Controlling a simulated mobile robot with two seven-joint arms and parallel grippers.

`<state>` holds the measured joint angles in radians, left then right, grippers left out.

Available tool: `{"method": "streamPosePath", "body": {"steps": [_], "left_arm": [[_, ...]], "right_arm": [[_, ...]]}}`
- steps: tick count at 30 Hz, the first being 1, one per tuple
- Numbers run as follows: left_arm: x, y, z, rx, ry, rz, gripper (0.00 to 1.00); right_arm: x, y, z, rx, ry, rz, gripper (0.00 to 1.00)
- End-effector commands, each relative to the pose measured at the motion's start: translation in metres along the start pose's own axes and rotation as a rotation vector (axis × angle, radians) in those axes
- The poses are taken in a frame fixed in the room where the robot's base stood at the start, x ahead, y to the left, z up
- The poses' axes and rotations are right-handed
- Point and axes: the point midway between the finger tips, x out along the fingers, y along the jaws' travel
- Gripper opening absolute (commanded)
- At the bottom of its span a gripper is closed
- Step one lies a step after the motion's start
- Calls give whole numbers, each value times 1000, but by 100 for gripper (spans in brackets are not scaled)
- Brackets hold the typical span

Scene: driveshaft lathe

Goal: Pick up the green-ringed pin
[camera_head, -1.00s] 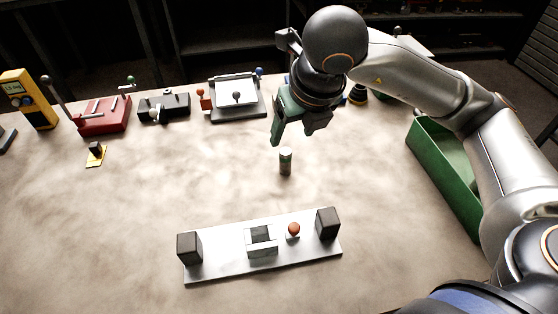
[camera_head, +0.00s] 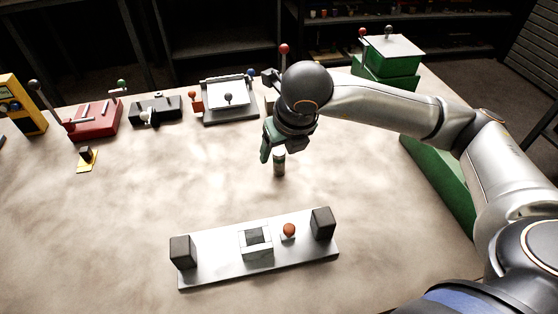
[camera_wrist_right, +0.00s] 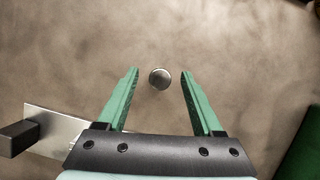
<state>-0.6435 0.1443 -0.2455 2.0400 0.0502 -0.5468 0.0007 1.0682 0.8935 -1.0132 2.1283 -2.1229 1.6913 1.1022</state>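The pin (camera_head: 279,165) is a small upright cylinder with a pale top and a dark greenish band, standing on the table. In the right wrist view its round metal top (camera_wrist_right: 159,78) shows between and slightly beyond the fingertips, touching neither. My right gripper (camera_head: 272,153) points down, just above and behind the pin in the head view. Its green fingers are open and empty in the right wrist view (camera_wrist_right: 159,76). My left gripper is in neither view.
A metal plate (camera_head: 208,263) with two dark end blocks and an orange ball lies in front of the pin. A green bin (camera_head: 440,180) stands at the right. Several fixtures, including a red one (camera_head: 96,122), line the back edge. The table around the pin is clear.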

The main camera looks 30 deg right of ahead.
Motion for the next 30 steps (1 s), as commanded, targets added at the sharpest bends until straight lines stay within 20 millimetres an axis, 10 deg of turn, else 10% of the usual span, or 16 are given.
{"method": "streamPosePath", "body": {"steps": [18,30], "left_arm": [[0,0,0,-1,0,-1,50],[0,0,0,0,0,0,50]], "right_arm": [[0,0,0,0,0,0,0],[-1,0,0,0,-1,0,0]]}}
